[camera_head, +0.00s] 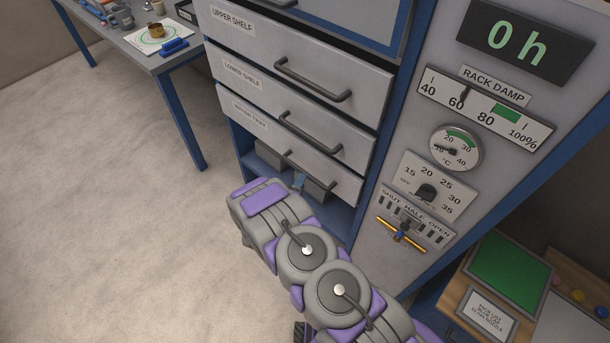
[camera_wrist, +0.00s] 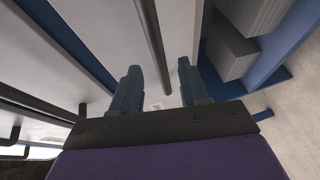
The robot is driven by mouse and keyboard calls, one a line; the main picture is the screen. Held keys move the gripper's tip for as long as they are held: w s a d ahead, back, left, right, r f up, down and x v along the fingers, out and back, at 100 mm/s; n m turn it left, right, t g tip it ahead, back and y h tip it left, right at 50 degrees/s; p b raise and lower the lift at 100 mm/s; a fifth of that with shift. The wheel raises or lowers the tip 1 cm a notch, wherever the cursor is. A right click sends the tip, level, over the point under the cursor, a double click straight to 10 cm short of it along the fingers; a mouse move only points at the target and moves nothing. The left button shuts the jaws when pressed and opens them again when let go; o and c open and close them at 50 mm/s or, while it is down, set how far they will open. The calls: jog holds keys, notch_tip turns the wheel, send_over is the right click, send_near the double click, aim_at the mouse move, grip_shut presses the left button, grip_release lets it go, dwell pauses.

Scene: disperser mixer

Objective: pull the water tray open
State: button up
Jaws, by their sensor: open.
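The water tray (camera_head: 268,133) is the lowest of three grey labelled drawer fronts in the head view. Its front looks about in line with the drawers above. Its dark bar handle (camera_head: 322,184) is partly hidden near my gripper (camera_head: 299,181), which is small and mostly covered by my wrist there. In the wrist view my gripper (camera_wrist: 160,84) is open, with two blue fingers apart. The dark handle bar (camera_wrist: 152,40) runs lengthwise into the gap between the fingers. Neither finger clearly touches it, and I cannot tell the depth between them.
Upper shelf (camera_head: 310,55) and lower shelf (camera_head: 295,105) drawers, each with a bar handle, sit above. An open bay with grey blocks (camera_wrist: 231,48) lies below the tray. A control panel (camera_head: 430,190) is at right. A blue-legged table (camera_head: 185,60) stands upper left; floor at left is clear.

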aim_at(305, 172)
jog(key=b+x, duration=0.1)
jog(key=x, duration=0.5)
jog(key=shift+w+r, duration=0.1)
grip_shut()
dwell(0.3)
